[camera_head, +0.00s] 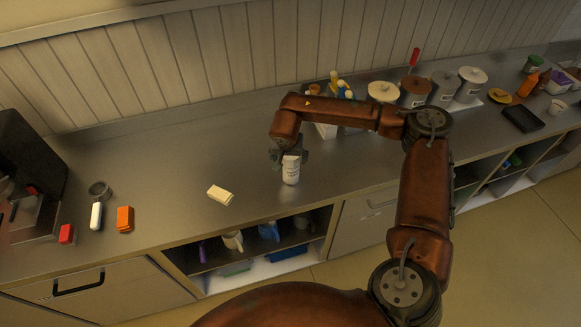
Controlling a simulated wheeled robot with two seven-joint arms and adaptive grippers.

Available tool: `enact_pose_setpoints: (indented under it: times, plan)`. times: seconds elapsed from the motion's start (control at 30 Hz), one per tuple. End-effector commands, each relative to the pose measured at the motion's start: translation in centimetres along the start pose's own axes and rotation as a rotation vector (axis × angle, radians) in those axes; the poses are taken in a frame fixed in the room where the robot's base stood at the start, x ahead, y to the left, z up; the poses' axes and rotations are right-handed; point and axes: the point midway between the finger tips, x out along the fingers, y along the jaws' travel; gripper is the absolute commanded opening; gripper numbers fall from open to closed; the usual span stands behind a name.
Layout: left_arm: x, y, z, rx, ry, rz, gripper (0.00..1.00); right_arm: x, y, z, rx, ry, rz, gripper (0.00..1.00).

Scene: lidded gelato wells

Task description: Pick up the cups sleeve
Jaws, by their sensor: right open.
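A white upright cylinder with dark print, which I take to be the cups sleeve (291,173), stands on the steel counter near the middle of the view. My right gripper (290,157) points down at its top, with dark fingers at its upper part. The gripper is open; whether the fingers touch the cylinder I cannot tell. The gripper and wrist hide part of its top. My left gripper is not in view.
A cream block (220,194) lies left of the cylinder. An orange box (125,219), a white item (96,216) and a red item (66,234) are farther left. Lidded gelato wells (414,90) stand at the back right. The counter's front edge is close, with open shelves below.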

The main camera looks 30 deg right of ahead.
Motion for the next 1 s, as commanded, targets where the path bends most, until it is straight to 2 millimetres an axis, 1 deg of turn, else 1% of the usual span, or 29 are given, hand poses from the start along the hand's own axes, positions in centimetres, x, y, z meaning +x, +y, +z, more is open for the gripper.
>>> enact_pose_setpoints:
  times: [0.17,0.3,0.4,0.6,0.67,1.0]
  plan:
    - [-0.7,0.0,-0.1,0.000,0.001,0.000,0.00,2.4,0.5,-0.3,-0.001,-0.003,0.001,0.65]
    - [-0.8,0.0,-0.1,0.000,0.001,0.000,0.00,4.2,0.5,-0.3,0.000,-0.002,-0.001,0.65]
    - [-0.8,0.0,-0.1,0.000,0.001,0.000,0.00,4.7,0.4,-0.3,-0.001,-0.002,-0.003,0.65]
    - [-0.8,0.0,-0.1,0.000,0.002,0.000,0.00,4.7,0.4,-0.3,-0.001,-0.002,-0.003,0.65]
    - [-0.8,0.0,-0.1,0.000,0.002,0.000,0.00,4.7,0.4,-0.3,-0.001,-0.002,-0.003,0.61]
    - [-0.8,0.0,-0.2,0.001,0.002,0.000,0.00,4.7,0.4,-0.3,0.000,-0.002,-0.003,0.38]
